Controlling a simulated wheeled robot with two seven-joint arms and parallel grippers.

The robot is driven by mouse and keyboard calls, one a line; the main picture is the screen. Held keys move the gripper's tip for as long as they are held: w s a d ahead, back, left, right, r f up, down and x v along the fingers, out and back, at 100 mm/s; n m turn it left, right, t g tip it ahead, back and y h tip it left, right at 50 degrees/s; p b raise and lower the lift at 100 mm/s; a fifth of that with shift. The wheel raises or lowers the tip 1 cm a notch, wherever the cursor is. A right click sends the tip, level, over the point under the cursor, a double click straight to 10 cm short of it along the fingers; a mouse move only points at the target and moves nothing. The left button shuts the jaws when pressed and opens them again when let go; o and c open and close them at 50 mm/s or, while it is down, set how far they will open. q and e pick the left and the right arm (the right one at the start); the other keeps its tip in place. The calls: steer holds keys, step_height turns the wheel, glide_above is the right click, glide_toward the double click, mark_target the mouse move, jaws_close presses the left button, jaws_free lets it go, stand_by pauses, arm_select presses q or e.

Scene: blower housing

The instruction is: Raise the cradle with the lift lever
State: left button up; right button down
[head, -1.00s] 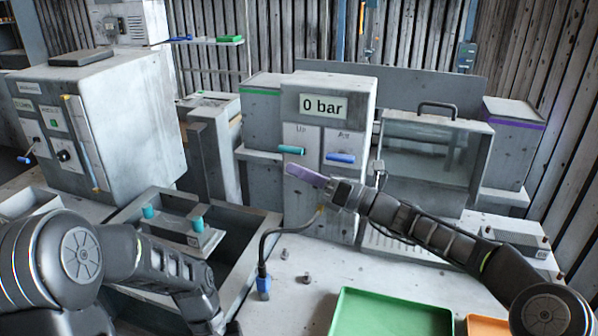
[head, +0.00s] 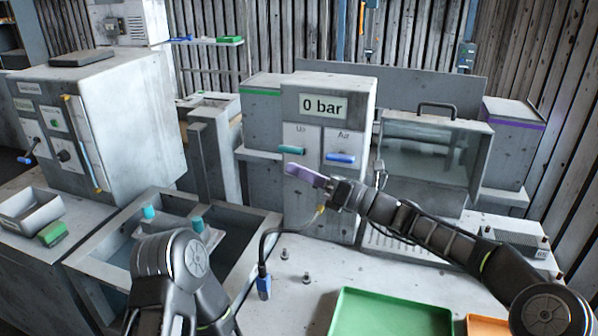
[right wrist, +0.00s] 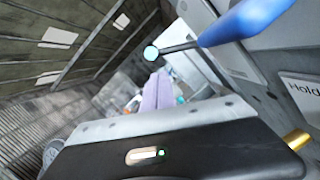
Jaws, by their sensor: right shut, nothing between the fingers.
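The grey panel (head: 336,101) reads "0 bar". It carries a teal lever (head: 292,150) under a label that seems to read "Up", and a blue lever (head: 340,157) under "Air". My right gripper (head: 303,174), with purple fingers, is shut and empty just below the teal lever, apart from it as far as I can tell. In the right wrist view its fingers (right wrist: 157,95) point away, with the blue lever (right wrist: 243,22) large above. Something with two teal posts (head: 149,212), possibly the cradle, sits low in the open tank (head: 254,243), partly hidden by my left arm. My left gripper is out of view.
A clear-fronted box (head: 425,155) with a handle stands right of the panel. A green tray (head: 390,315) and an orange tray (head: 488,325) lie at the front. A cable with a blue plug (head: 264,286) hangs near the tank. A green block (head: 53,234) lies at left.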

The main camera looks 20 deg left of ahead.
steer(key=shift+r+m+p, duration=0.2)
steer(key=shift+m+p, duration=0.1)
steer(key=shift+p, duration=0.35)
steer(key=b+v, duration=0.2)
steer(key=v, duration=0.5)
steer(key=shift+d, duration=0.4)
steer(key=shift+s+f, duration=0.1)
steer(key=shift+f, duration=0.05)
